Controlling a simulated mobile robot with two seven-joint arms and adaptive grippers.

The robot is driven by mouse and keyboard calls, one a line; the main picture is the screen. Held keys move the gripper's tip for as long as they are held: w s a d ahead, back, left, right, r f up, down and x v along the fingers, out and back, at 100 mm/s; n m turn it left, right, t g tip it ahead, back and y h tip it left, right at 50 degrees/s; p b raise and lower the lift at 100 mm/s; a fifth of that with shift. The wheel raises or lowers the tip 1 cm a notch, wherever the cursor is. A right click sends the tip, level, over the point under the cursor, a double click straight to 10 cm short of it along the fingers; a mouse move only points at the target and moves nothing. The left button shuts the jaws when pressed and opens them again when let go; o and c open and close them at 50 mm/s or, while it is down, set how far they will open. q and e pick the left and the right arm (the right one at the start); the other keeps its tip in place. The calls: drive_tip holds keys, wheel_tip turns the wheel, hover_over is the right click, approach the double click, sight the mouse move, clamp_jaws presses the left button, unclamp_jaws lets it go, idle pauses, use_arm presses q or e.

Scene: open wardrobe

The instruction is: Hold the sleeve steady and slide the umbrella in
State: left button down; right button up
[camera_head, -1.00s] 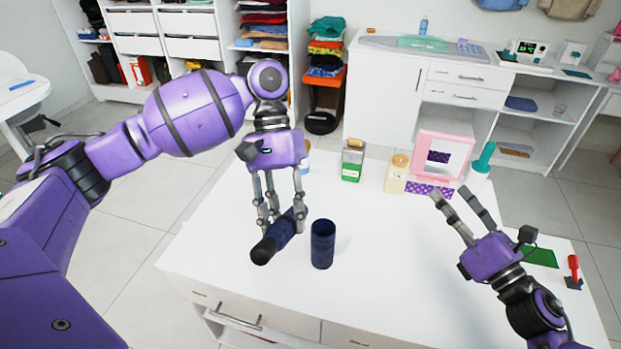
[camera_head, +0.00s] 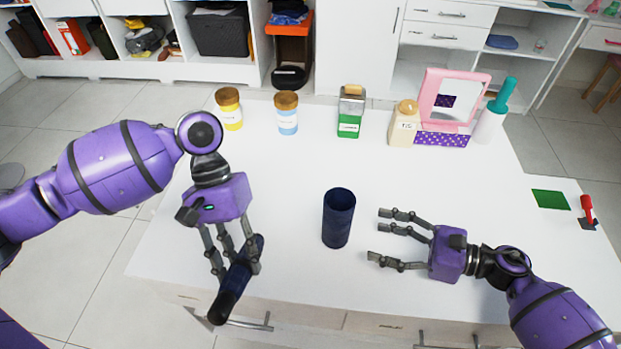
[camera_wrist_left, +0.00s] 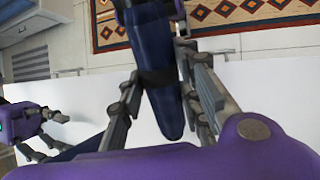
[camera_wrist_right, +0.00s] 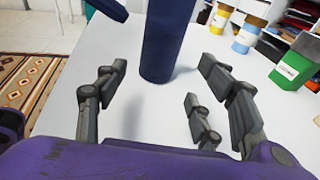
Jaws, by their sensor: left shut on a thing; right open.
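The dark blue sleeve (camera_head: 338,220) stands upright on the white table, with its open top visible. It also shows in the right wrist view (camera_wrist_right: 165,42). My left gripper (camera_head: 234,268) is shut on the folded umbrella (camera_head: 231,292), dark blue with a black handle end, left of the sleeve and apart from it. The umbrella is tilted; it also shows in the left wrist view (camera_wrist_left: 165,100). My right gripper (camera_head: 385,235) is open just right of the sleeve, its fingers pointing at it. A gap is visible between fingers and sleeve.
Along the table's back stand a yellow jar (camera_head: 229,110), a blue-labelled jar (camera_head: 287,115), a green bottle (camera_head: 350,113), a cream bottle (camera_head: 405,125) and a pink mirror box (camera_head: 450,100). A green card (camera_head: 550,200) lies at right. The table between is clear.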

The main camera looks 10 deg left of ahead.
sight(349, 231)
use_arm(q)
drive_tip(key=shift+w+d+r, duration=0.1)
drive_tip(key=shift+w+r, duration=0.05)
drive_tip(key=shift+r, duration=0.15)
use_arm(e)
drive_tip(key=shift+w+a, duration=0.15)
drive_tip(key=shift+a, duration=0.35)
use_arm(q)
drive_tip(key=shift+w+r+p, duration=0.15)
drive_tip(key=shift+r+p, duration=0.35)
drive_tip(key=shift+r, duration=0.2)
use_arm(e)
drive_tip(key=x, duration=0.5)
use_arm(q)
drive_tip(key=shift+f+b, duration=0.45)
drive_tip(key=shift+f, duration=0.35)
use_arm(e)
drive_tip(key=x, duration=0.3)
drive_tip(key=shift+f, duration=0.1)
use_arm(q)
drive_tip(key=shift+s+f, duration=0.15)
drive_tip(key=shift+s, duration=0.05)
use_arm(e)
drive_tip(key=shift+w+a, duration=0.1)
drive_tip(key=shift+a, duration=0.4)
drive_tip(key=c, duration=0.9)
use_arm(q)
drive_tip(key=shift+s, duration=0.1)
